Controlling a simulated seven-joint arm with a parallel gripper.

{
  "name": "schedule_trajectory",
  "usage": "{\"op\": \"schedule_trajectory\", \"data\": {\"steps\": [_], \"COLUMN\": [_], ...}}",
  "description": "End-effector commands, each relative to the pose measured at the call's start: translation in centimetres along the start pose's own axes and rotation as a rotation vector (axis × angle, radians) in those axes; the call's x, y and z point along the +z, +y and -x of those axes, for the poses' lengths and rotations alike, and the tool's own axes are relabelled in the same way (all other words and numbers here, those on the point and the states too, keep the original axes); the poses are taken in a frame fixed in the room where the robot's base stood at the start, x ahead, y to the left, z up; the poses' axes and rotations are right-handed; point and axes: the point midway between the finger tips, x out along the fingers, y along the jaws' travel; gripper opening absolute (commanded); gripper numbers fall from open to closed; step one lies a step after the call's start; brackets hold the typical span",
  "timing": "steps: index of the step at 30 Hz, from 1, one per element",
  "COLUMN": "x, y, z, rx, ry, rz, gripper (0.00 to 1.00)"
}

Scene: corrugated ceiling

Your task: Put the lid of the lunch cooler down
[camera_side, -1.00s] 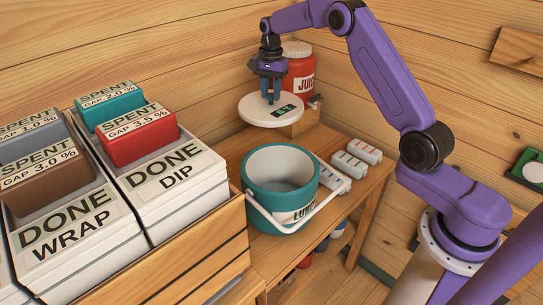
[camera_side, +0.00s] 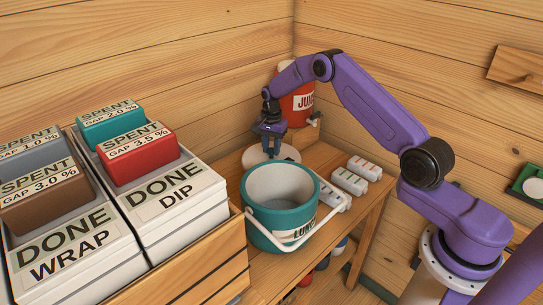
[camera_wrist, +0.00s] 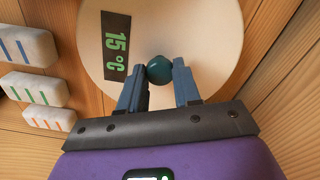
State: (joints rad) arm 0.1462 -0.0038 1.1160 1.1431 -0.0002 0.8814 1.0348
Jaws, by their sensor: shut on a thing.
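The cooler lid (camera_side: 287,153) is a round cream disc behind the cooler, low at the bench top; I cannot tell whether it touches the wood. My gripper (camera_side: 270,152) points down over its middle. In the wrist view the lid (camera_wrist: 210,35) shows a dark label reading 15 °C and a teal knob (camera_wrist: 159,70). The knob sits between my gripper's fingertips (camera_wrist: 158,75), which are shut on it. The teal lunch cooler (camera_side: 262,217) stands open and upright, its white handle (camera_side: 300,238) folded down at the front.
A red juice jug (camera_side: 296,108) stands behind the lid. Several pale striped blocks (camera_side: 350,182) lie to the right on the wooden bench (camera_side: 330,158). White bins (camera_side: 178,205) marked DONE stand left, holding coloured SPENT boxes. Plank walls close the back.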

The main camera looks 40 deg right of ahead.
Motion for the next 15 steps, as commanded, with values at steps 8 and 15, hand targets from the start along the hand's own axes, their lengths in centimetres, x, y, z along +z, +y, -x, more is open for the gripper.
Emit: {"op": "schedule_trajectory", "data": {"steps": [8,15], "x": [0.0,0.0], "y": [0.0,0.0], "z": [-3.5,-3.7], "rx": [0.001,0.0], "ry": [-0.001,0.0], "rz": [0.0,0.0], "gripper": [0.0,0.0]}}
